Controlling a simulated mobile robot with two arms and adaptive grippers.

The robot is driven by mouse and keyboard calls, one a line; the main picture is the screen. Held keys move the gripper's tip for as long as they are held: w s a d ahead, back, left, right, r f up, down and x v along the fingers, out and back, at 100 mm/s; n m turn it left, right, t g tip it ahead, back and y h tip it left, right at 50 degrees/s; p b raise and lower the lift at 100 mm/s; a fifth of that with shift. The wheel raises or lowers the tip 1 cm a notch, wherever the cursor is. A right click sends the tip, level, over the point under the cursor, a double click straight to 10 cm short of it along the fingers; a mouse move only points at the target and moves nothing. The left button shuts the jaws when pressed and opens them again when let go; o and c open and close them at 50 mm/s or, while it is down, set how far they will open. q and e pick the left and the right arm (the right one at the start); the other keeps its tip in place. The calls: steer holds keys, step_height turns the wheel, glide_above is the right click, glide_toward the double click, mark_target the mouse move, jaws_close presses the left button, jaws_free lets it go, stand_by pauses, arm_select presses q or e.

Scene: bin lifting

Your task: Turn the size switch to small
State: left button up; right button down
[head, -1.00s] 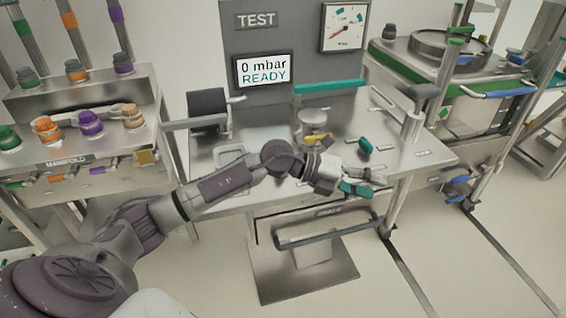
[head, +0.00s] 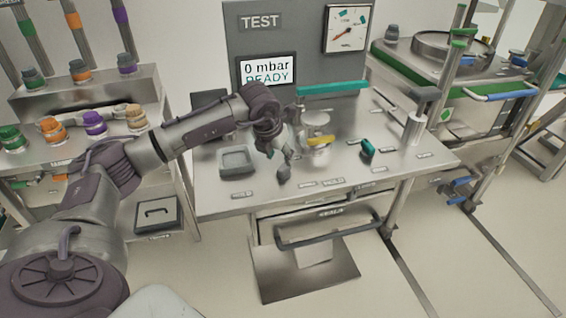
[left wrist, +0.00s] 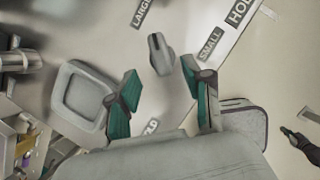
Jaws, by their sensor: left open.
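The size switch is a small grey knob (head: 284,173) on the steel bench top. In the left wrist view the knob (left wrist: 161,54) stands between the LARGE label (left wrist: 141,12) and the SMALL label (left wrist: 209,43). Its exact setting I cannot tell. My left gripper (head: 281,152) is above and just behind the knob in the head view. In the left wrist view its teal-padded fingers (left wrist: 162,84) are apart, with nothing between them, and the knob lies just beyond the tips. My right gripper is not in view.
A square tray (head: 237,161) is set in the bench left of the knob. A yellow lever (head: 320,141) and a teal knob (head: 367,148) stand to the right. A drawer handle (head: 330,233) juts out below the front edge.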

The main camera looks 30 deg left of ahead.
mark_target(284, 166)
arm_select(q)
steer(key=shift+x, duration=2.75)
jaws_close()
